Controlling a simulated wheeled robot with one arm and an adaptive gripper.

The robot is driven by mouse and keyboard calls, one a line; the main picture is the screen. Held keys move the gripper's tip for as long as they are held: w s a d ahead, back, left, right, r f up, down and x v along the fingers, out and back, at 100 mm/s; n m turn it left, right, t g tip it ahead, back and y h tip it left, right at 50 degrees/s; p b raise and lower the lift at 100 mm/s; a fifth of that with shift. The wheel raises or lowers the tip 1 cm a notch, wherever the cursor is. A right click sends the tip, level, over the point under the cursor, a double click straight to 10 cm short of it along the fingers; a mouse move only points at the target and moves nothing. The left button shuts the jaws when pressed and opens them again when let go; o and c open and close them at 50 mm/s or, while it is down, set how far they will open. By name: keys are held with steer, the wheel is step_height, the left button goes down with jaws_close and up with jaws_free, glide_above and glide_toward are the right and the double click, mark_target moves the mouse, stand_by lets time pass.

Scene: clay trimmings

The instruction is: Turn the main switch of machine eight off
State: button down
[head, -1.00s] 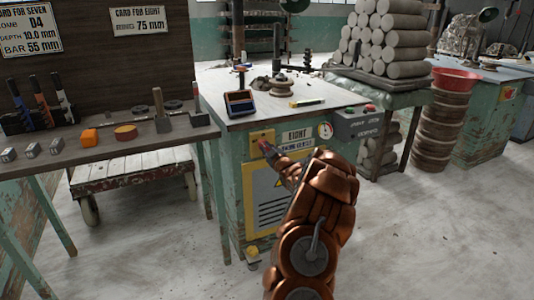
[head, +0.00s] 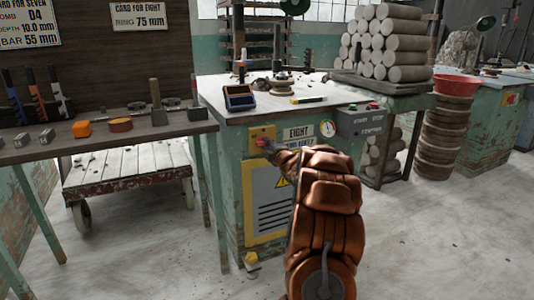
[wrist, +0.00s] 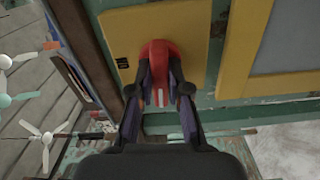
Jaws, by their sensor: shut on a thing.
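Machine eight is the green cabinet (head: 228,185) in the middle of the head view, with a plate (head: 298,133) reading EIGHT. Its main switch has a red handle (head: 262,142) on a yellow plate (head: 262,131). In the wrist view the red handle (wrist: 158,58) stands out from the yellow plate (wrist: 190,30), pointing roughly down toward me. My gripper (wrist: 160,88) is shut on the handle, one dark finger on each side. In the head view my gripper (head: 268,147) reaches the switch from the right and partly hides it.
A grey box with start and stop buttons (head: 362,122) and a round gauge (head: 327,128) sit right of the switch. A wooden bench (head: 60,145) with tools stands at left. The floor in front is clear.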

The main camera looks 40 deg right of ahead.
steer(key=shift+n+b, duration=0.5)
steer(key=shift+n, duration=0.1)
steer(key=c, duration=1.1)
jaws_free()
steer(key=shift+v, duration=5.95)
steer(key=shift+a, duration=0.1)
